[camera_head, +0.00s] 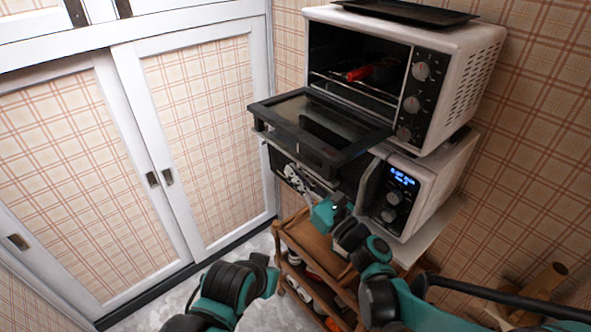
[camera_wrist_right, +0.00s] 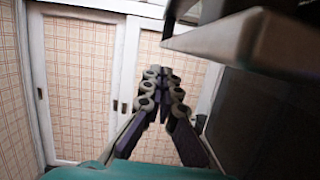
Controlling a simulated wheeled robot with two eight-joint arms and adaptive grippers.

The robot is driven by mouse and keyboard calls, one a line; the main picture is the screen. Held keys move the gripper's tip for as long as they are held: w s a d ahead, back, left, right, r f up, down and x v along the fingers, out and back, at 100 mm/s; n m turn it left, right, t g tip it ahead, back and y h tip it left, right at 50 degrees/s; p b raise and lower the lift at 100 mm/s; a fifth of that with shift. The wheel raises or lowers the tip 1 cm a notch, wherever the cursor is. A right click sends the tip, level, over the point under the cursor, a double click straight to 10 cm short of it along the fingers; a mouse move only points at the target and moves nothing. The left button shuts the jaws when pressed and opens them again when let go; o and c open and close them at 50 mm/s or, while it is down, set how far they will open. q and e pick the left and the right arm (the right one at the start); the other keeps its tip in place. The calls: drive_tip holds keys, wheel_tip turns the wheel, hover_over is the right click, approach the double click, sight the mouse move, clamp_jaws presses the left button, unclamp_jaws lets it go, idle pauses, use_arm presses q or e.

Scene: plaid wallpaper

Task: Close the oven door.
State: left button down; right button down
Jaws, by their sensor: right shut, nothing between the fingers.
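The white toaster oven (camera_head: 455,75) stands at the upper right with its dark glass door (camera_head: 325,122) folded down, roughly level. Its inside is open to view, with a wire rack and a red object (camera_head: 374,72) in it. My right gripper (camera_head: 290,172) is shut and empty, below the lowered door and in front of the lower appliance. In the right wrist view its fingers (camera_wrist_right: 162,76) are together, and an edge of what looks like the door (camera_wrist_right: 225,45) hangs above right of them. My left arm shows at the bottom, but its gripper cannot be made out.
A lower white microwave (camera_head: 432,185) with a lit display sits under the oven on a wooden cart (camera_head: 310,240). A black tray (camera_head: 410,12) lies on the oven. White sliding cupboard doors (camera_head: 200,130) stand left. Clear air lies left of the lowered door.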

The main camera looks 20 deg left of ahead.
sight(289, 136)
drive_tip(key=shift+r, duration=0.75)
drive_tip(key=shift+r, duration=0.15)
drive_tip(key=r+m+p, duration=0.2)
drive_tip(key=r, duration=0.1)
drive_tip(key=s+r+m+t+h+p, duration=0.1)
drive_tip(key=r+m+p, duration=0.1)
drive_tip(key=r+p, duration=0.1)
drive_tip(key=r+m+p, duration=0.2)
drive_tip(key=r+p, duration=0.1)
drive_tip(key=r, duration=0.1)
drive_tip(key=shift+s+a+m+t+h, duration=0.3)
drive_tip(key=shift+a, duration=0.1)
drive_tip(key=r+m+p, duration=0.1)
drive_tip(key=r+p, duration=0.1)
drive_tip(key=w+r+m+p, duration=0.1)
drive_tip(key=r+m, duration=0.1)
drive_tip(key=r+m+h+p, duration=0.1)
drive_tip(key=r+p, duration=0.1)
drive_tip(key=shift+w+d+t+p, duration=0.15)
drive_tip(key=shift+d+t+p, duration=0.2)
drive_tip(key=shift+d+t, duration=0.05)
drive_tip(key=w+d+r+m+p, duration=0.2)
drive_tip(key=w+r+p, duration=0.1)
drive_tip(key=w+r, duration=0.1)
drive_tip(key=w+d+r+m+h+p, duration=0.1)
drive_tip(key=w+d+r+m+p, duration=0.1)
drive_tip(key=w+r, duration=0.3)
drive_tip(key=shift+d+r+p, duration=0.8)
drive_tip(key=shift+r+p, duration=0.05)
drive_tip(key=shift+r, duration=0.05)
